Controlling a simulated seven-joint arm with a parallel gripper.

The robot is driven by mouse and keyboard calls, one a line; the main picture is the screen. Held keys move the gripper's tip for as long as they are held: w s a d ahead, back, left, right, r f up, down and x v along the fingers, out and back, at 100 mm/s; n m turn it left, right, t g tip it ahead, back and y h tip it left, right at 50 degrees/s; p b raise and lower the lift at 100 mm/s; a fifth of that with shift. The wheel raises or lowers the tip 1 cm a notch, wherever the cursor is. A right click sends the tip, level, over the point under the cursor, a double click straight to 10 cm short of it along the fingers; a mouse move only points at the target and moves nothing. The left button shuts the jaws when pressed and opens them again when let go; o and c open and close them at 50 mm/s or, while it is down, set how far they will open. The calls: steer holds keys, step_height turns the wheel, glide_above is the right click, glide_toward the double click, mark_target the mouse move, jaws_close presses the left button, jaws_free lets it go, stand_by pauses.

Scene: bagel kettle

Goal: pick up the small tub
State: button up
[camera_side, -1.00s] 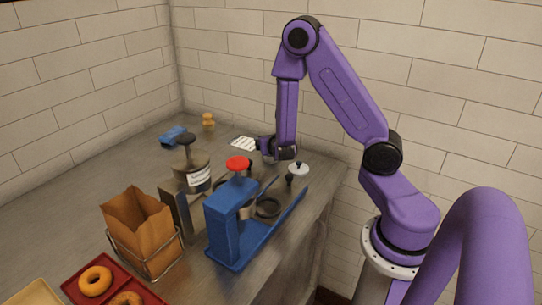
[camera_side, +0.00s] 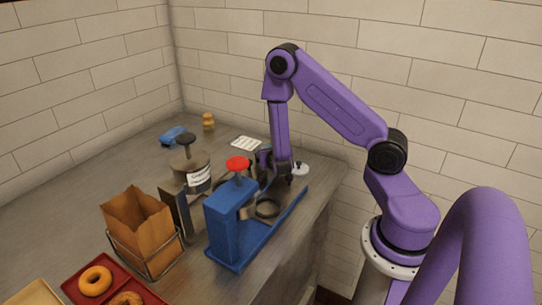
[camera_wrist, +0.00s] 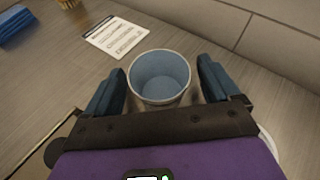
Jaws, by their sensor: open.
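The small tub (camera_wrist: 160,77) shows in the wrist view as a round cup with a pale rim and a blue-grey inside. It looks empty and upright on the counter. My gripper (camera_wrist: 161,82) is open, with one dark blue finger on each side of the tub. Small gaps show between the fingers and the rim, so it is not clamped. In the side view my gripper (camera_side: 274,168) is low over the counter behind the blue stand, and I cannot make out the tub there.
A blue stand with a red knob (camera_side: 237,163) is close in front of my gripper. A printed card (camera_wrist: 118,37) lies beyond the tub. A bag (camera_side: 140,220) in a wire rack and bagels are nearer the camera.

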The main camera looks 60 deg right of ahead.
steer(key=c, duration=1)
steer(key=shift+r, duration=0.1)
step_height(320, 180, up, 9)
steer(key=shift+c, duration=0.2)
steer(key=a+r+n+t+y, duration=0.2)
steer(key=a+r+n+y, duration=0.1)
steer(key=a, duration=0.7)
steer(key=a+r+n+t+y, duration=0.2)
steer(key=a+r+n+y, duration=0.1)
steer(key=a, duration=0.8)
steer(key=shift+s+r+n, duration=0.3)
steer(key=shift+r, duration=0.35)
